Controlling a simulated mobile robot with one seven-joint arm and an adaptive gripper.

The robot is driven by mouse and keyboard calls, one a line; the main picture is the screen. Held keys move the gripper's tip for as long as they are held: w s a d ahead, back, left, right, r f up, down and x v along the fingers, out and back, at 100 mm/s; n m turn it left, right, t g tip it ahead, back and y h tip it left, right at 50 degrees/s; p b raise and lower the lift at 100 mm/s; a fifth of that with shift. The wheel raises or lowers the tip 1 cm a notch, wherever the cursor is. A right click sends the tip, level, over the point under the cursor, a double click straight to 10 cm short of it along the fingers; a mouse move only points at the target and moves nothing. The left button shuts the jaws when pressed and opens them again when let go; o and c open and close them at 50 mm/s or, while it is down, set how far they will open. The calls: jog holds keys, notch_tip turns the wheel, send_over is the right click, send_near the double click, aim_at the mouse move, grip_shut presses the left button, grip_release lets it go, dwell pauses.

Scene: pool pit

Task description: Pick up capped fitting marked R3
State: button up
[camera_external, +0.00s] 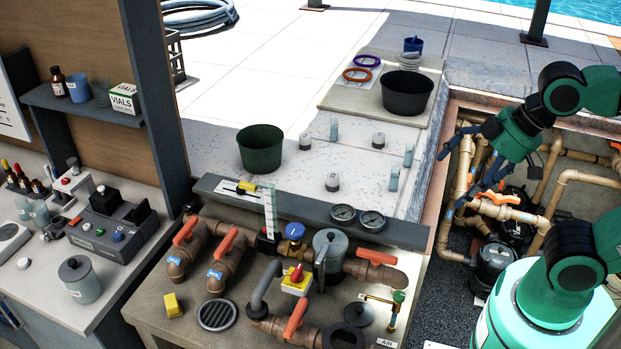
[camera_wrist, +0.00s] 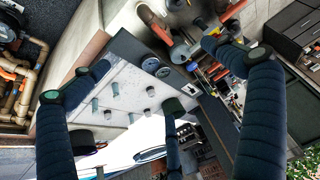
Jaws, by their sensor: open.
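Several small fittings stand upright on the pale stone slab (camera_external: 285,190). Three are slimmer blue-grey cylinders: a back one (camera_external: 334,129), a right one (camera_external: 408,156) and a front one (camera_external: 394,179). I cannot read which is marked R3. My gripper (camera_external: 468,168) is open and empty, right of the slab above the pit edge. In the wrist view its dark-blue fingers (camera_wrist: 158,72) spread wide, with the fittings (camera_wrist: 115,89) beyond them.
A green bucket (camera_external: 261,152) stands left of the fittings and a black bucket (camera_external: 407,95) behind them. Two gauges (camera_external: 358,216) and a valve bench (camera_external: 230,285) lie in front. The pit with pipes (camera_external: 560,185) is on the right. Slab space between fittings is clear.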

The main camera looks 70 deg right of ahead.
jog(key=shift+c, duration=0.3)
jog(key=c, duration=1.1)
jog(key=shift+o, duration=0.2)
jog(key=w+d+r+m+g+p, duration=0.1)
jog(key=w+d+r+p, duration=0.25)
jog(key=w, duration=0.55)
jog(key=w+d+r+m+p, duration=0.1)
jog(key=w+d+r+p, duration=0.15)
jog(key=w+r, duration=0.4)
jog(key=w+d+f+m+g+h+p, duration=0.1)
jog(key=w+d+p, duration=0.1)
jog(key=w+d, duration=0.5)
jog(key=w+d+f+m+p, duration=0.1)
jog(key=w+d, duration=0.2)
jog(key=w, duration=0.7)
jog(key=w+d+f+m+g+p, duration=0.1)
jog(key=w+d+f+p, duration=0.1)
jog(key=w+d+f, duration=0.3)
jog(key=w+d+f+p, duration=0.2)
jog(key=w+d+f, duration=0.1)
jog(key=w+d, duration=0.4)
jog(key=w+d+f+m+g+p, duration=0.1)
jog(key=w+d+f+p, duration=0.3)
jog(key=d+f, duration=0.9)
jog(key=shift+w+f+m, duration=0.25)
jog(key=shift+w+m, duration=0.15)
jog(key=shift+w, duration=0.7)
